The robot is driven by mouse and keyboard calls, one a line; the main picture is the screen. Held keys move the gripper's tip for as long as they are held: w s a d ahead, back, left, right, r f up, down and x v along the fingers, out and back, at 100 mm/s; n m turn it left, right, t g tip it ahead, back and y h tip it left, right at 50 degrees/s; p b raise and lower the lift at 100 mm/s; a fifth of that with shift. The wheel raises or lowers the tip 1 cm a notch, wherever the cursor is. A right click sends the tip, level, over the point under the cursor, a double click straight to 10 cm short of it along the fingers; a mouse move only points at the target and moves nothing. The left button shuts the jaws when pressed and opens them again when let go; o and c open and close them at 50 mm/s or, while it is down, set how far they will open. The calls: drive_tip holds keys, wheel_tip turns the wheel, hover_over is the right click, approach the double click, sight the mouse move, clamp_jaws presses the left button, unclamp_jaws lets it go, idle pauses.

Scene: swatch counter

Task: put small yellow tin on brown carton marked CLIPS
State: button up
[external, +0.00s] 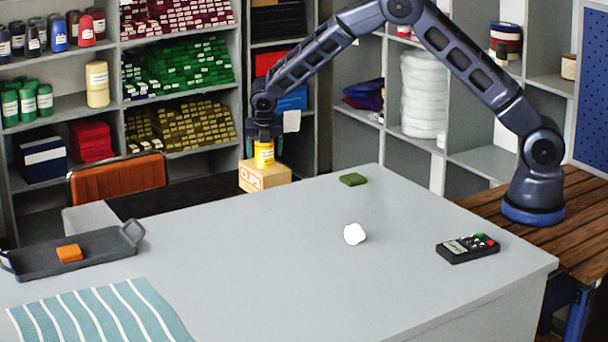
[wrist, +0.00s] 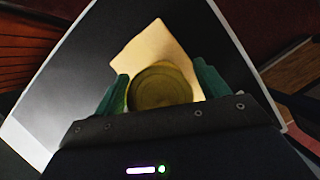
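The small yellow tin (external: 264,157) is upright between the fingers of my gripper (external: 264,142), directly over the brown carton marked CLIPS (external: 265,180). The tin's base appears at the carton's top; I cannot tell whether it bears on it. In the wrist view, the tin's round lid (wrist: 160,88) fills the space between the two green fingers of my gripper (wrist: 162,85), which appear shut on it. The carton's pale top (wrist: 150,48) shows beneath and beyond the tin. The carton stands at the counter's back edge area; the tin hides part of its top.
The grey counter (external: 230,240) is mostly clear in the middle. On it are a green block (external: 353,179), a white lump (external: 355,234), a black remote-like device (external: 468,248), a dark tray (external: 100,254) with an orange block (external: 69,253), and a striped cloth (external: 100,315). Filled shelves stand behind.

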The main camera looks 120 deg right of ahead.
drive_tip(key=v, duration=1.2)
drive_tip(key=shift+r, duration=0.2)
drive_tip(key=w+a+r+m+t, duration=0.1)
drive_tip(key=a+r+m, duration=0.1)
drive_tip(key=a+r, duration=0.65)
drive_tip(key=w+a+r+m+t, duration=0.1)
drive_tip(key=a+r, duration=0.4)
drive_tip(key=a, duration=0.6)
drive_tip(key=s+a+r+m+t+y, duration=0.1)
drive_tip(key=s+a+r+m, duration=0.15)
drive_tip(key=a, duration=0.65)
drive_tip(key=s+a+r+m+t, duration=0.15)
drive_tip(key=a+r, duration=0.25)
drive_tip(key=a, duration=0.5)
drive_tip(key=s+a+r+m+y, duration=0.1)
drive_tip(key=s+a, duration=0.5)
drive_tip(key=a, duration=0.2)
drive_tip(key=s+a+r+m, duration=0.1)
drive_tip(key=s+a+r, duration=0.1)
drive_tip(key=s+a, duration=0.45)
drive_tip(key=s+a+f+m+t+y, duration=0.2)
drive_tip(key=s+a+f+m, duration=0.1)
drive_tip(key=s+a, duration=0.9)
drive_tip(key=shift+f+m, duration=0.3)
drive_tip(key=shift+f, duration=0.15)
